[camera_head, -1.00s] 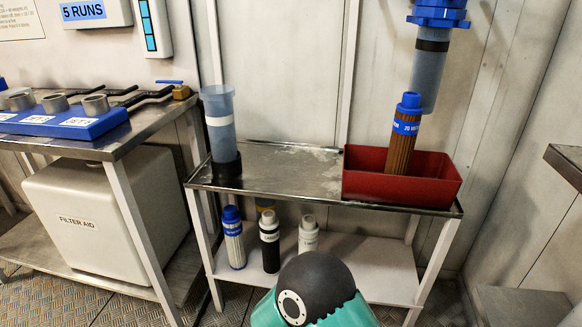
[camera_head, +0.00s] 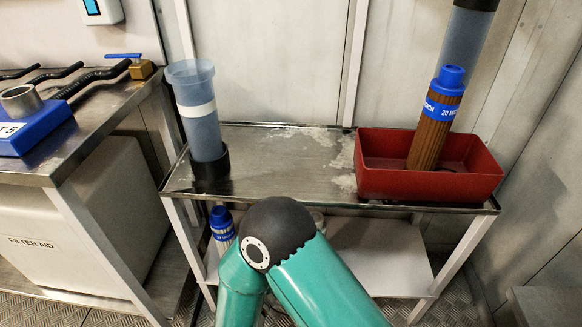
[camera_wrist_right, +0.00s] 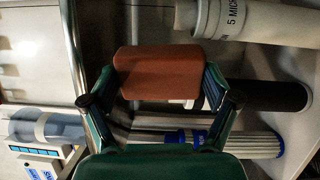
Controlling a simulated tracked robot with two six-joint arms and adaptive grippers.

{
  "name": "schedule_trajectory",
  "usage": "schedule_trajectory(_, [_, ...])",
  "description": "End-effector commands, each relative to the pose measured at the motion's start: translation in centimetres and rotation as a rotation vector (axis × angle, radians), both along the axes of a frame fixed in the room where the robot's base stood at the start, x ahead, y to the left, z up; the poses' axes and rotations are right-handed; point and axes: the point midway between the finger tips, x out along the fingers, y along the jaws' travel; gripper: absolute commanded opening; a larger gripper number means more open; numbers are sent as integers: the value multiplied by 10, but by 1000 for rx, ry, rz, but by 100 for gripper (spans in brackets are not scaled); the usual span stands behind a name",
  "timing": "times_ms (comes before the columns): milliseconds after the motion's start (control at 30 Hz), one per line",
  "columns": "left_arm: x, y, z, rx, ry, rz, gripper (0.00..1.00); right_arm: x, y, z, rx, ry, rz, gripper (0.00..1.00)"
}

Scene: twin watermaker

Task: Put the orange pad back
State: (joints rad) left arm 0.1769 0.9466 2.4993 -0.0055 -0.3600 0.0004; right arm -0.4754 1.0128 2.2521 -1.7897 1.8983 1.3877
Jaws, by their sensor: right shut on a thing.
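The orange pad (camera_wrist_right: 157,73) is a rounded reddish-orange block in the right wrist view. My right gripper (camera_wrist_right: 158,85) is shut on it, with a finger at each side. The head view shows only my green right arm with its dark elbow in front of the steel stand; the right gripper and the pad are hidden there. My left gripper is in neither view.
In the wrist view, a white cartridge (camera_wrist_right: 250,22), a black cartridge (camera_wrist_right: 265,97) and a blue-capped pleated one (camera_wrist_right: 250,142) lie close beyond the pad. A red bin (camera_head: 430,185) holds a brown cartridge (camera_head: 432,130). A clear housing (camera_head: 200,120) stands left; the stand top's middle (camera_head: 290,160) is clear.

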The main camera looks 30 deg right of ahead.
Motion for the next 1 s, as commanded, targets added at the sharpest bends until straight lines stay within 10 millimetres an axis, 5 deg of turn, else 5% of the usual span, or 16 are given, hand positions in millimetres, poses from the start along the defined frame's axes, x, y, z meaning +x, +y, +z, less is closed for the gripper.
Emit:
schedule_trajectory(367, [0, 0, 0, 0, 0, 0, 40, -8, -15, -5, 63, 52, -50, 49])
schedule_trajectory(567, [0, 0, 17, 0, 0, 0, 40, -43, -38, -12, 268, 178, -253, 49])
schedule_trajectory(733, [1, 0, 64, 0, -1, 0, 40, -66, -37, 34, 476, 242, -464, 49])
schedule_trajectory(1000, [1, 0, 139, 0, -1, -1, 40, -49, -27, 151, 753, 286, -666, 49])
